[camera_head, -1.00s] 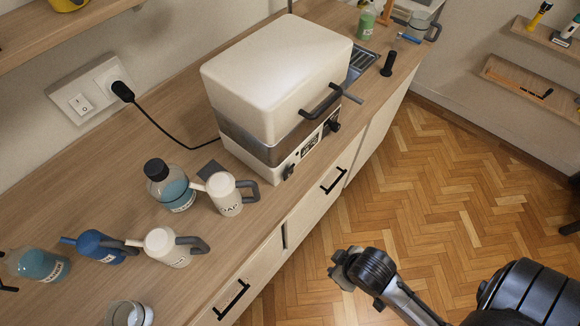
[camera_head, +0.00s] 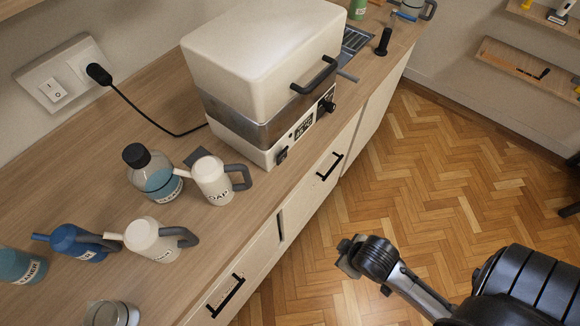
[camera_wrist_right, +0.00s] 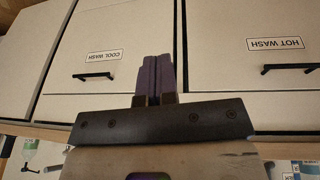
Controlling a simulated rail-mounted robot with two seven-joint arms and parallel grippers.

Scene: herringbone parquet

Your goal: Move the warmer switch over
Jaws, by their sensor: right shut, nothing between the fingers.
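The warmer (camera_head: 262,65) is a cream box with a lid, a steel band and a dark lid handle (camera_head: 315,76), standing on the wooden counter. Its front panel carries a dark knob (camera_head: 282,155) at the near end, another dark knob (camera_head: 328,105) at the far end, and a small dark label plate between them. I cannot tell which way either is set. My right gripper (camera_head: 347,252) is over the floor in front of the counter, apart from the warmer. In the right wrist view its fingers (camera_wrist_right: 155,78) are shut and empty. My left gripper is out of view.
A soap jug (camera_head: 212,182), a blue-liquid bottle (camera_head: 154,175), a white jug (camera_head: 150,238) and a blue jug (camera_head: 78,243) stand nearer on the counter. A black cord runs from the wall socket plate (camera_head: 60,75). Drawers with black handles (camera_head: 228,296) face the open parquet (camera_head: 420,170).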

